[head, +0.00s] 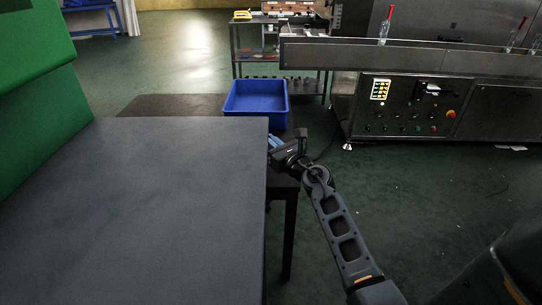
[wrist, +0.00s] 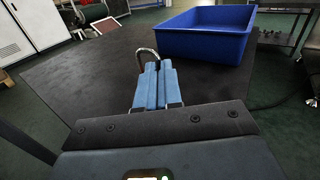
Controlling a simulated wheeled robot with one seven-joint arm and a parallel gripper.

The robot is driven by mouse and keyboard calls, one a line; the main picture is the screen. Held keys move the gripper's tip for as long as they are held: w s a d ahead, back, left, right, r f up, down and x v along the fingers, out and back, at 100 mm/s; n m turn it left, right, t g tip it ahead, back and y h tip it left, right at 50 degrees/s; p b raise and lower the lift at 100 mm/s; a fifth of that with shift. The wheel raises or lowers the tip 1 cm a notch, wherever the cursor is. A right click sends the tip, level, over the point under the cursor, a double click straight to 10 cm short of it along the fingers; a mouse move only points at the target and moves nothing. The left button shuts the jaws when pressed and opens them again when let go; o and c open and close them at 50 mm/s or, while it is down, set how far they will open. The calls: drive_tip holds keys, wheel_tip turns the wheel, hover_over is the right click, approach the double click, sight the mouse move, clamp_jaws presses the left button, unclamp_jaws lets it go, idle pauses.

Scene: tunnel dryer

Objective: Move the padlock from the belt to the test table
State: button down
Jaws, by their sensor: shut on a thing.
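My gripper (head: 275,143) is beside the right edge of the large grey surface in the head view, partly hidden by that edge. In the wrist view its two blue fingers (wrist: 157,66) are close together, shut on the padlock (wrist: 147,53). Only the padlock's curved metal shackle shows clearly, at the fingertips; its body is hidden by the fingers. A dark table (wrist: 95,72) lies beyond and below the fingers. It also shows behind the grey surface in the head view (head: 160,104). I cannot tell whether it is the test table. The belt is not clearly identifiable.
A blue bin (head: 255,110) stands on the dark table, and the wrist view shows it ahead right (wrist: 205,44). The grey surface (head: 150,200) is bare. A green housing (head: 35,60) stands left. A steel machine with bottles (head: 420,90) stands right. The dark table's left part is clear.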

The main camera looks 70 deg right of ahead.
drive_tip(key=shift+f+b, duration=1.4)
drive_tip(key=shift+f, duration=0.6)
drive_tip(key=shift+f, duration=0.15)
drive_tip(key=c, duration=1.3)
unclamp_jaws()
drive_tip(key=shift+s+a+r, duration=0.1)
drive_tip(key=shift+r, duration=0.1)
drive_tip(key=v, duration=1.1)
drive_tip(key=shift+s+a, duration=0.25)
drive_tip(key=shift+s, duration=0.05)
